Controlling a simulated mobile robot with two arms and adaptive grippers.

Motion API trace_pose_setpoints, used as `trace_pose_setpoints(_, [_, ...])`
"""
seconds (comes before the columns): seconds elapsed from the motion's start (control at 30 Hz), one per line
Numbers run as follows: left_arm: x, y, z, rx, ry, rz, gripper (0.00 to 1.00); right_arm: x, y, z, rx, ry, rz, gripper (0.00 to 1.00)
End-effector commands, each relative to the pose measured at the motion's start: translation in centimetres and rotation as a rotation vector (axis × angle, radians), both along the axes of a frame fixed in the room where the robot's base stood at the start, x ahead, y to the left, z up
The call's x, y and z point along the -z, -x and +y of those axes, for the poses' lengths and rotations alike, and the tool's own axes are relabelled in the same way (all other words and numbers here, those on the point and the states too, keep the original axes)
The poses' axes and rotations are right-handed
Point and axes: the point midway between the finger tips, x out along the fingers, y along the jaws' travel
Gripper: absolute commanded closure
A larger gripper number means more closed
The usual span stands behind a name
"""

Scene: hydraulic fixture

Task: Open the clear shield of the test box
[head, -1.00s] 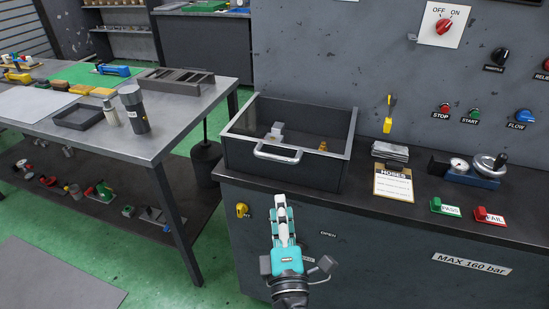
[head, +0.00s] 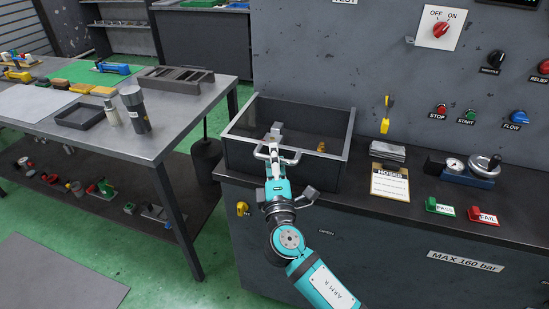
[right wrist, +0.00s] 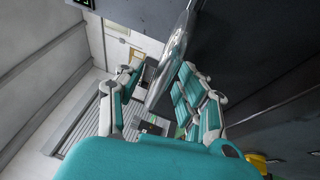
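The test box (head: 240,158) is a dark open-looking box with a pale metal rim, on the bench. Its clear shield (head: 299,127) seems to lie flat over the top, with fittings visible inside. The silver bar handle (head: 291,160) is at the shield's front edge. My right gripper (head: 274,162) is at this handle. In the right wrist view its fingers (right wrist: 161,72) are spread, with the handle (right wrist: 172,62) between them, closer to the right finger; contact cannot be told. My left gripper is not in view.
Right of the box are a hoses card (head: 390,183), a gauge unit (head: 468,168) and green and red PASS/FAIL blocks (head: 440,206). Panel knobs and buttons are above. A grey worktable (head: 170,130) stands to the left, with green floor between.

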Motion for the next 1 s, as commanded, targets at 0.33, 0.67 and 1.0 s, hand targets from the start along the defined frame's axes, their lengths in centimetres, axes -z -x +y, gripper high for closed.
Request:
trace_pose_setpoints(0.33, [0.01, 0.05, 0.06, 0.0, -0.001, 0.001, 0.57, 0.0, 0.04, 0.02, 0.0, -0.001, 0.0, 0.91])
trace_pose_setpoints(0.67, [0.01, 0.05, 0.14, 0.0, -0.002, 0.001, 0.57, -0.01, 0.05, 0.02, 0.0, -0.001, 0.0, 1.0])
trace_pose_setpoints(1.0, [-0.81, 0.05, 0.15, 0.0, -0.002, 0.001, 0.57, -0.65, 0.02, 0.03, -0.001, -0.006, 0.009, 1.0])
